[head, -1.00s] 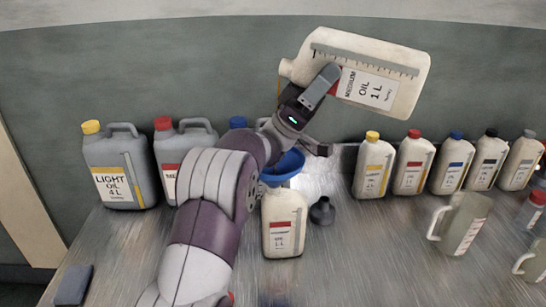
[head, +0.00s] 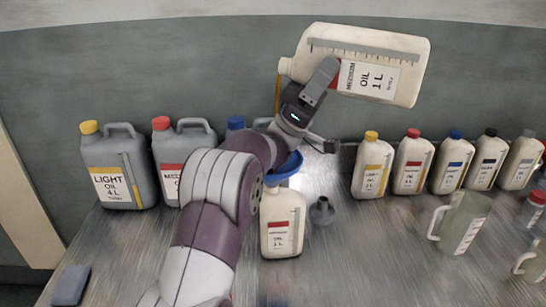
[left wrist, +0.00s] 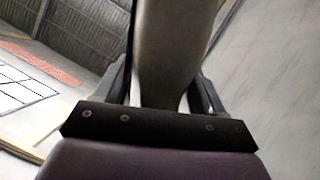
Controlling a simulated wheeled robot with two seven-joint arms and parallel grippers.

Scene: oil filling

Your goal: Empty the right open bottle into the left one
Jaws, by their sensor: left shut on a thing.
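My left gripper (head: 322,82) is shut on a cream bottle labelled medium oil 1 L (head: 385,62). It holds the bottle tilted on its side in the air, its neck toward the left. The bottle fills the middle of the left wrist view (left wrist: 172,50) between the fingers. Below, another cream 1 L bottle with a red label (head: 281,215) stands upright on the table. A blue funnel (head: 285,170) sits at its top, partly hidden by my gripper and arm. A thin amber stream (head: 278,95) shows below the held bottle's mouth. My right gripper is not in view.
Large grey cans (head: 118,165) stand at the back left. Several capped cream bottles (head: 411,164) line the back right. A jug (head: 462,222) stands at the right. A small dark funnel-shaped piece (head: 321,212) is beside the standing bottle. The front middle table is clear.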

